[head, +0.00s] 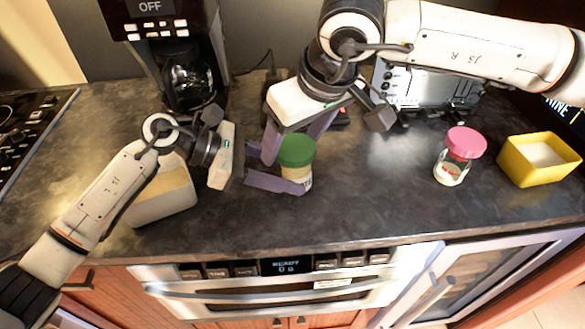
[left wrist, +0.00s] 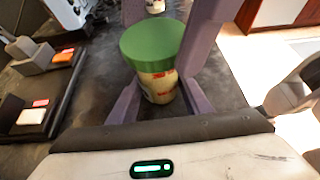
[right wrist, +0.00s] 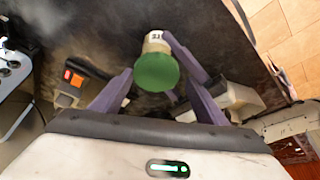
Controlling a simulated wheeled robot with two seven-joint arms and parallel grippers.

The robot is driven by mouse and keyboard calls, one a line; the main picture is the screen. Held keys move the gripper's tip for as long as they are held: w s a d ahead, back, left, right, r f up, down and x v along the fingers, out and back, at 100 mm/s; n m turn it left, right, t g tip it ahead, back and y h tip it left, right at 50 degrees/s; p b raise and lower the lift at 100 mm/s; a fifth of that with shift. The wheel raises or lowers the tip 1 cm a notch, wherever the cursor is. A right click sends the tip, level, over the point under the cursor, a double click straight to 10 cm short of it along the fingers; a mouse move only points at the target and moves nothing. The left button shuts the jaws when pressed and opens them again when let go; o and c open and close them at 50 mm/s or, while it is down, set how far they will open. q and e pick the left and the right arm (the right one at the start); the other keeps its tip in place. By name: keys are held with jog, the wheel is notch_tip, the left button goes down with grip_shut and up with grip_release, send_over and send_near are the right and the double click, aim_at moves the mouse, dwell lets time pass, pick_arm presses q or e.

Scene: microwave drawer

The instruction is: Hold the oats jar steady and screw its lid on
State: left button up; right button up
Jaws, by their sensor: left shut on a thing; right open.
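The oats jar (head: 297,174) stands upright on the dark counter with its green lid (head: 297,150) on top. How far the lid is screwed on cannot be told. The lid also shows in the left wrist view (left wrist: 153,44) and from above in the right wrist view (right wrist: 156,72). My left gripper (head: 294,176) is shut on the jar body (left wrist: 158,85), its purple fingers on either side below the lid. My right gripper (head: 290,145) is open above the jar, its fingers pointing down around the lid, with gaps beside it in the right wrist view.
A pink-lidded jar (head: 461,157) and a yellow box (head: 540,160) stand to the right. A coffee maker (head: 180,60) stands at the back left. A pale container (head: 165,195) sits behind my left arm. Counter between the two jars is clear.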

jog(key=c, duration=0.8)
jog(key=shift+s+a, duration=0.1)
jog(key=shift+c, duration=1)
jog(key=m, duration=0.2)
jog(key=m+h, duration=0.1)
jog(key=m, duration=0.1)
jog(key=shift+s+a, duration=0.15)
jog(key=shift+a, duration=0.05)
jog(key=m+h, duration=0.2)
jog(key=m, duration=0.2)
jog(key=shift+m+t, duration=0.3)
jog(key=m+h, duration=0.1)
jog(key=m, duration=0.1)
jog(key=m+h, duration=0.1)
jog(key=m, duration=0.1)
jog(key=shift+d+f+m+g, duration=0.1)
jog(key=shift+d+m+g, duration=0.05)
jog(key=shift+m+g, duration=0.25)
jog(key=m, duration=0.2)
jog(key=m+g+h, duration=0.1)
jog(key=m, duration=0.2)
jog(key=shift+d, duration=0.2)
jog(key=o, duration=1)
jog(key=shift+g, duration=0.3)
jog(key=shift+d, duration=0.1)
